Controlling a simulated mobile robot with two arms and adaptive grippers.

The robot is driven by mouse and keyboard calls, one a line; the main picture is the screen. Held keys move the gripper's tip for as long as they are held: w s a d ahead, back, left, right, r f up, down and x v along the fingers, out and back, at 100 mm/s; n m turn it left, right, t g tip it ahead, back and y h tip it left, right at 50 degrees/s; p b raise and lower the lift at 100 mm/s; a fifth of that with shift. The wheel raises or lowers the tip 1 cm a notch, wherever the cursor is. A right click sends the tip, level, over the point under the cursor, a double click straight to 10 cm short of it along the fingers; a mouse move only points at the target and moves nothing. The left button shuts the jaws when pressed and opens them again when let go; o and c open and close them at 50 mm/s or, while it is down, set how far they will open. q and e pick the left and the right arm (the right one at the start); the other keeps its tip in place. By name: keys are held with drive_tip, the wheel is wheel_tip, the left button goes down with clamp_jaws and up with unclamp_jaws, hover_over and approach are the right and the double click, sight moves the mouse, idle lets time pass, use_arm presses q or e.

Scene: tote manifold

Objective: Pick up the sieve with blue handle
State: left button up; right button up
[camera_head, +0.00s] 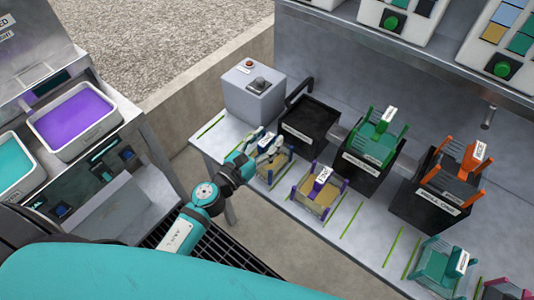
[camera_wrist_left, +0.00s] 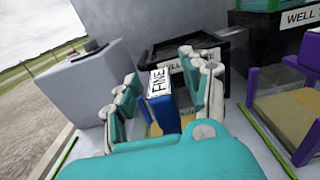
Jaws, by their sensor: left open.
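The sieve with blue handle (camera_head: 275,166) stands at the left end of the grey bench, in front of a black well box. Its tan mesh shows, partly covered by my gripper. My left gripper (camera_head: 264,152) is open at this sieve. In the left wrist view the upright blue handle (camera_wrist_left: 167,113), with a white label reading FINE, is between the two open fingers (camera_wrist_left: 163,95). I cannot tell whether the fingers touch it. The lower part of the sieve is hidden behind the gripper. My right gripper is not in view.
A purple-handled sieve (camera_head: 320,190) stands just right of the blue one. Black well boxes (camera_head: 308,125) line the back, with green (camera_head: 380,140) and orange (camera_head: 460,170) sieves in two. A grey control box (camera_head: 254,95) is behind left. Purple and teal trays are at far left.

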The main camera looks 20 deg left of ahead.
use_arm(q)
drive_tip(key=shift+w, duration=0.2)
drive_tip(key=shift+s, duration=0.1)
clamp_jaws()
drive_tip(key=shift+r, duration=0.1)
idle(0.4)
